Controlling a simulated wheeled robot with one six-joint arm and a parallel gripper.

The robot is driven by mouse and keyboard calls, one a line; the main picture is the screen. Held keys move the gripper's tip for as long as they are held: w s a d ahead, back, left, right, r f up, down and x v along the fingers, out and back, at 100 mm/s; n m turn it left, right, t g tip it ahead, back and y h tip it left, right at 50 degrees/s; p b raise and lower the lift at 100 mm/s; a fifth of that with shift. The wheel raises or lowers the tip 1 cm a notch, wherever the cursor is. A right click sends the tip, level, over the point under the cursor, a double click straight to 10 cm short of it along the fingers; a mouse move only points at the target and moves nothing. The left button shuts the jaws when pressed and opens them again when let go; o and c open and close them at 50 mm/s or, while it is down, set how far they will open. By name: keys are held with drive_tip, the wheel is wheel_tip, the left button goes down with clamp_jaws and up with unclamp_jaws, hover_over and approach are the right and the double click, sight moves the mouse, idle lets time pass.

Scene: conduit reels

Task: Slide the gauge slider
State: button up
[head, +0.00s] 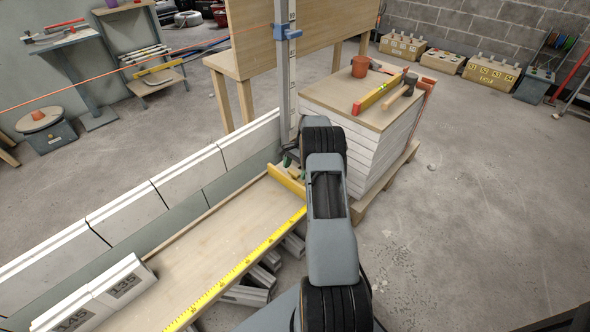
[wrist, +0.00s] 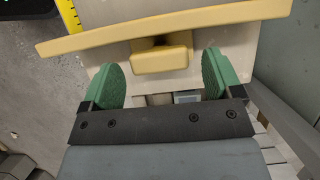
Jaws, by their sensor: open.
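The gauge slider appears to be the yellow bar (head: 287,181) lying across the far end of a wooden board (head: 225,222) with a yellow tape scale (head: 240,265) along its right edge. In the wrist view the slider's bar (wrist: 85,43) crosses the top, and its block-shaped handle (wrist: 162,54) sticks out from the middle. My gripper (head: 292,168) is at the far end of the board, over the slider. In the wrist view my gripper (wrist: 159,62) is open, its green pads on either side of the handle, with a small gap showing at each side.
A tall post with a blue clamp (head: 287,32) and orange line stands just behind the slider. A stack of boards (head: 352,140) with tools on top is close to my arm's right. White blocks (head: 125,283) lie at the board's near end. A block wall (head: 185,178) runs along the left.

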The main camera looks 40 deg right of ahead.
drive_tip(key=p+v, duration=0.3)
drive_tip(key=v, duration=1)
drive_tip(key=shift+r, duration=0.35)
drive_tip(key=shift+w+d, duration=0.1)
